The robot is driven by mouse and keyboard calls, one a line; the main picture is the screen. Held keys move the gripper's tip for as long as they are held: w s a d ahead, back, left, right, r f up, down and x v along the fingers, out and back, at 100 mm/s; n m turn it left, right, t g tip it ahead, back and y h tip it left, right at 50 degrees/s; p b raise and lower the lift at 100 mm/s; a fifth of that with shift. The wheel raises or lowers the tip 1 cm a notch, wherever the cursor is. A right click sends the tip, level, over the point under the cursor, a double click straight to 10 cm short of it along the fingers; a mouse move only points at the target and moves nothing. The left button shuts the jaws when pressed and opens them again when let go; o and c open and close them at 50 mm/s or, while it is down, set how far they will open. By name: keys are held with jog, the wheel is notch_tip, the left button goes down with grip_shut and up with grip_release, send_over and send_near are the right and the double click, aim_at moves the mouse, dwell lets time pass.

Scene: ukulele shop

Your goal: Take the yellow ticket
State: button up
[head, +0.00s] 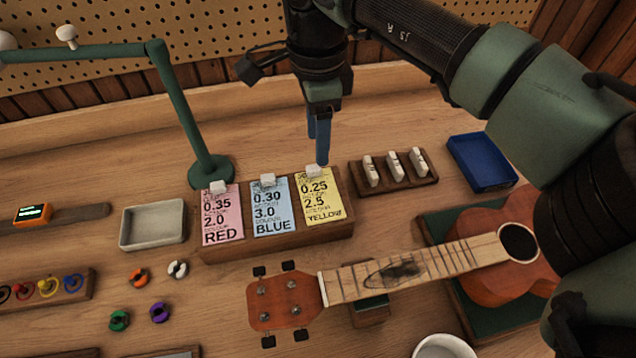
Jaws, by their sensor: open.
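The yellow ticket (318,200) stands in the right place of a wooden ticket rack (275,242), with a white tab (314,171) at its top. It reads 0.25, 2.5 and YELLOW. The blue ticket (272,208) is beside it, and the red ticket (222,218) is at the left. My gripper (318,150) points down, its blue fingers just behind and above the top of the yellow ticket. It is open, with nothing seen between the fingers. I cannot tell whether a finger touches the tab.
A green stand (190,110) rises left of my gripper. A small rack with white pieces (394,172) and a blue tray (482,162) are at right. A ukulele (400,270) lies in front. A grey tray (153,224) sits left.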

aim_at(316, 167)
jog(key=shift+s+a+f+p, duration=0.1)
jog(key=shift+f+p, duration=0.1)
jog(key=shift+f, duration=1.2)
jog(key=shift+s+a+f+p, duration=0.1)
jog(key=shift+f+p, duration=0.1)
jog(key=shift+f, duration=1.15)
grip_shut()
